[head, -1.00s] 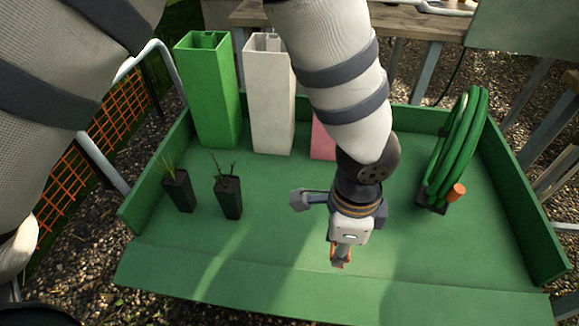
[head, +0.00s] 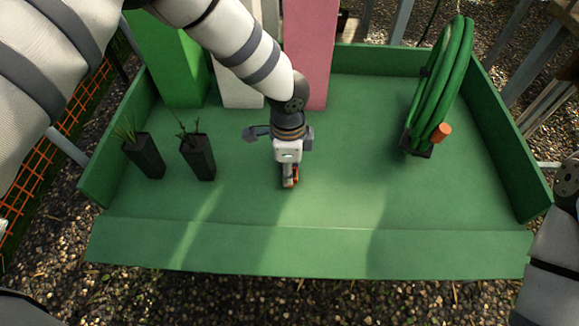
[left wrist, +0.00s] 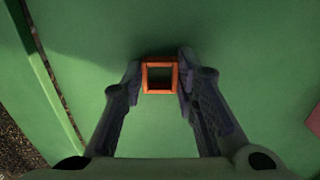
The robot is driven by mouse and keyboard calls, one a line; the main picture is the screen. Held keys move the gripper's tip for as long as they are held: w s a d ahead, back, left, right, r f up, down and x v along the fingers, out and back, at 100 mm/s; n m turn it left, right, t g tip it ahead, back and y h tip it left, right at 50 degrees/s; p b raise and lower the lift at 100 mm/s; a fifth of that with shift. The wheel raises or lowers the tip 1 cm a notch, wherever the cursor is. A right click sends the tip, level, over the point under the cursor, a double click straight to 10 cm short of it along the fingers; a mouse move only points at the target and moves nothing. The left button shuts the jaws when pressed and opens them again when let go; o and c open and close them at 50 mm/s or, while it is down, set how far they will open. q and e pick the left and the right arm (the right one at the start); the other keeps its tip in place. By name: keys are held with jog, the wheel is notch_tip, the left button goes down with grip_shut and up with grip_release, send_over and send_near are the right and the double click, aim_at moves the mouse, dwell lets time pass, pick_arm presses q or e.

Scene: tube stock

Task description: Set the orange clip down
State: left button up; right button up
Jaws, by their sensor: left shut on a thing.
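The orange clip (left wrist: 146,78) is a small square frame with an open middle. In the left wrist view it sits between the two fingertips of my left gripper (left wrist: 160,80), which is shut on it. In the head view my left gripper (head: 289,184) points down over the middle of the green tray (head: 330,205), with a bit of the orange clip (head: 295,172) showing at its fingers. The clip is at or close to the tray floor; I cannot tell if it touches. My right gripper is out of view; only part of my right arm shows at the right edge.
Two dark pots with plants (head: 145,158) (head: 199,160) stand left of my gripper. Green (head: 172,65), white (head: 238,90) and pink (head: 309,60) tall boxes stand at the back. A coiled green hose (head: 432,90) with an orange end is on the right. The tray floor between gripper and hose is clear.

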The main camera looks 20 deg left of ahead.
pick_arm(q)
jog(key=shift+f, duration=0.1)
jog(key=shift+f, duration=0.15)
jog(key=o, duration=0.7)
notch_tip(320, 180, up, 13)
jog(key=shift+f+p, duration=0.2)
jog(key=shift+p, duration=0.5)
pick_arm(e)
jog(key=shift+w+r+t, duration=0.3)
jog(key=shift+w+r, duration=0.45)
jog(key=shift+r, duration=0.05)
